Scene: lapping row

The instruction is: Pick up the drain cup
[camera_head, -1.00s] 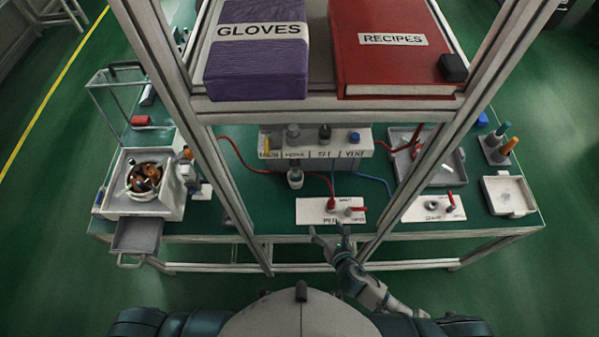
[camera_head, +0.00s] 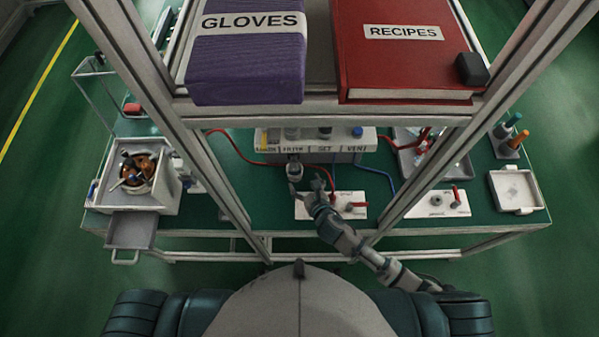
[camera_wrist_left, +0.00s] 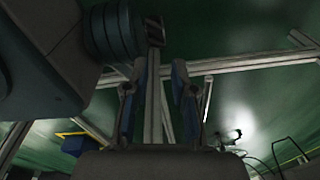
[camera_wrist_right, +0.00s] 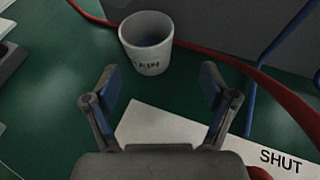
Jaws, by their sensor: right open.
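The drain cup (camera_head: 294,169) is a small white cup standing on the green bench, just in front of the labelled rack. In the right wrist view the drain cup (camera_wrist_right: 149,52) stands upright, part of its lettering showing and something dark inside. My right gripper (camera_head: 306,186) is open and empty, a short way in front of the cup. In the right wrist view my right gripper (camera_wrist_right: 158,80) has its fingers spread, with the cup ahead between and beyond the fingertips. My left gripper (camera_wrist_left: 158,70) is open and empty, away from the bench and outside the head view.
A white plate (camera_head: 345,211) with a red-handled valve lies right of the cup. A red hose (camera_head: 237,145) passes close behind the cup. The rack (camera_head: 330,147) stands behind. Frame posts and a shelf (camera_head: 320,112) with the gloves box and recipes binder hang over the bench.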

